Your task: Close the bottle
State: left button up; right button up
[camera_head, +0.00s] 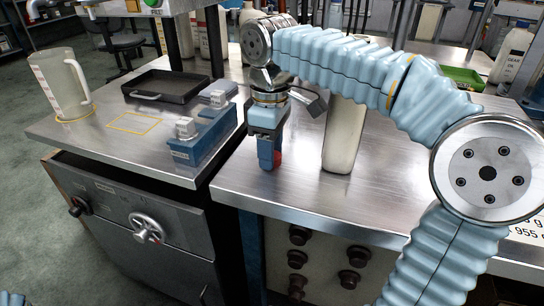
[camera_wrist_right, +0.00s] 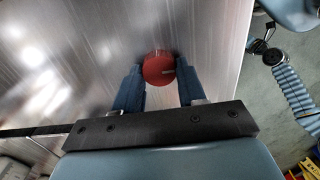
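A pale, tall bottle (camera_head: 343,135) stands upright on the right metal table. Its top is hidden behind my right arm. My right gripper (camera_head: 269,160) points down at the left of the bottle, low over the same table and apart from the bottle. A red round cap (camera_wrist_right: 158,68) sits between its two blue fingertips in the wrist view, with a finger against each side.
The left table holds a clear measuring jug (camera_head: 62,84), a black tray (camera_head: 166,87) and a blue device (camera_head: 203,134). A white labelled bottle (camera_head: 511,54) and a green tray (camera_head: 463,77) are at the back right. The front of the right table (camera_head: 300,192) is clear.

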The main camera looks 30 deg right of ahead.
jog(key=c, duration=0.4)
jog(key=shift+r, duration=0.45)
notch_tip(320, 180, up, 3)
jog(key=shift+a+f+p, duration=0.1)
jog(key=shift+p, duration=0.45)
jog(key=s+a+r, duration=0.2)
jog(key=a+r, duration=0.1)
jog(key=a, duration=0.1)
jog(key=s+a+r+p, duration=0.1)
jog(key=s+a+r, duration=0.1)
jog(key=a+r, duration=0.1)
jog(key=s+a+r, duration=0.2)
jog(key=a+r, duration=0.1)
jog(key=a, duration=0.2)
jog(key=shift+a+r+p, duration=0.15)
jog(key=shift+a+p, duration=0.05)
jog(key=shift+p, duration=0.15)
